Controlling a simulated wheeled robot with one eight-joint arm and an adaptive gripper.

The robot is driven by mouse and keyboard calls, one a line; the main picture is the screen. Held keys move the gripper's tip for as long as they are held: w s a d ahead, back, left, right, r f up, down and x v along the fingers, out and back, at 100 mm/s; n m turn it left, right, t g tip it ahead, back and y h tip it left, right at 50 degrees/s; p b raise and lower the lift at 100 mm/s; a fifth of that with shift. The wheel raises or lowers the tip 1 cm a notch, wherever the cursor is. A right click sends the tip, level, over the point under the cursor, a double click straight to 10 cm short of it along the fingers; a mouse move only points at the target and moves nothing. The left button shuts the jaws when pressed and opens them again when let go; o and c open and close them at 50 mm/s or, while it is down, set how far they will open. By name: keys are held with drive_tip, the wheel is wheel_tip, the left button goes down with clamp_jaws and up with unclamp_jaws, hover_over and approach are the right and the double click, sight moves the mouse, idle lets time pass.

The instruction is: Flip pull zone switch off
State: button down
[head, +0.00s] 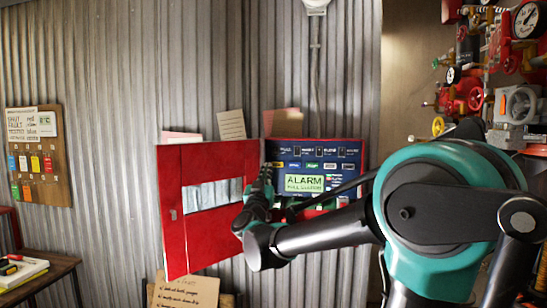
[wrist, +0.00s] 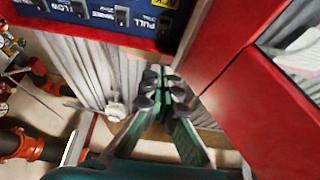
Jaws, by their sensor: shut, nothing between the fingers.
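The alarm panel (head: 315,165) is a blue face in a red frame on the corrugated wall, with its red door swung open to the left. Its green screen (head: 304,184) reads ALARM, with a smaller line that looks like PULL STATION. A row of small switches runs along its top. In the wrist view, the PULL zone switch (wrist: 163,24) sits by the PULL label at the panel's edge; its position is too small to tell. My gripper (wrist: 164,88) is shut and empty, apart from the switch. In the head view my gripper (head: 264,178) is in front of the panel's left side.
The open red door (head: 172,220) stands close beside my gripper. Red valves and gauges (head: 470,95) crowd the upper right. A board with tags (head: 38,155) hangs at left above a table (head: 40,275). A handwritten cardboard note (head: 186,291) stands below the door.

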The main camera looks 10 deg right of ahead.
drive_tip(key=shift+w, duration=0.1)
approach(275, 149)
wheel_tip(275, 149, up, 4)
drive_tip(key=w, duration=0.2)
drive_tip(key=w+d+f, duration=0.1)
drive_tip(key=shift+w+d, duration=0.15)
drive_tip(key=shift+w, duration=0.15)
drive_tip(key=shift+w+d+f, duration=0.2)
drive_tip(key=shift+w, duration=0.55)
